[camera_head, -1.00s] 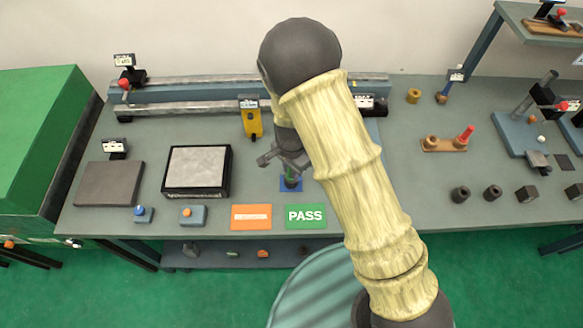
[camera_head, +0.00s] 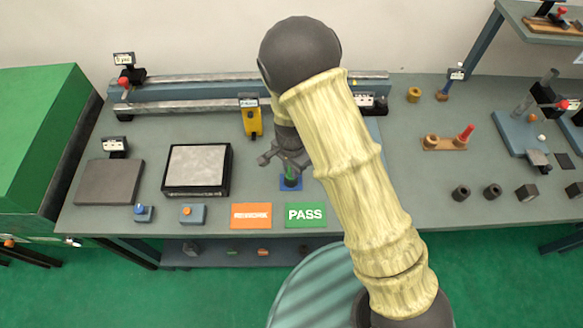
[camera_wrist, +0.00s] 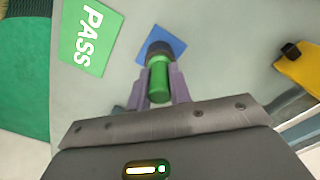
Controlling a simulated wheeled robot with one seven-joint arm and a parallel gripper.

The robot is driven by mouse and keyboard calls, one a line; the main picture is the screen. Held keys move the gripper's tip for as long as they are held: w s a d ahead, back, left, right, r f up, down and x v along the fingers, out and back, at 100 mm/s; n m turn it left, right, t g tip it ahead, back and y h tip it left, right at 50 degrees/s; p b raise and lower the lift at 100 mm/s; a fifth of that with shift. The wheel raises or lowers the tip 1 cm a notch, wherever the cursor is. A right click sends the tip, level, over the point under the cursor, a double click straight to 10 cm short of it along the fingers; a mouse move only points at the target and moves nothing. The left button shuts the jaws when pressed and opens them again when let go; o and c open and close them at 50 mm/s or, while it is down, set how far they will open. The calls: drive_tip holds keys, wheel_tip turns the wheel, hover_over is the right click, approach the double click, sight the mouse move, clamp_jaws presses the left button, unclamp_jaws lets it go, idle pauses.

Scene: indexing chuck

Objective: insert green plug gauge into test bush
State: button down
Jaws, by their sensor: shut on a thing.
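The green plug gauge (camera_wrist: 159,80) is upright between the fingers of my gripper (camera_wrist: 161,97) in the wrist view. My gripper is shut on it. The dark round test bush (camera_wrist: 159,48) stands on a blue square (camera_wrist: 176,40) on the bench. The gauge's far end meets or overlaps the bush in the wrist view; how deep it sits I cannot tell. In the head view my gripper (camera_head: 289,163) is above the blue square (camera_head: 291,185), with the green gauge (camera_head: 290,173) partly hidden between it and the bush (camera_head: 290,182).
A green PASS card (camera_head: 305,215) and an orange card (camera_head: 251,216) lie in front of the blue square. A yellow block (camera_head: 251,118) stands behind it. A black-framed plate (camera_head: 196,169) lies to the left. Bench to the right is partly hidden by my arm.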

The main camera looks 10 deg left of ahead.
drive_tip(key=shift+r+p, duration=3.55)
drive_tip(key=shift+r, duration=0.5)
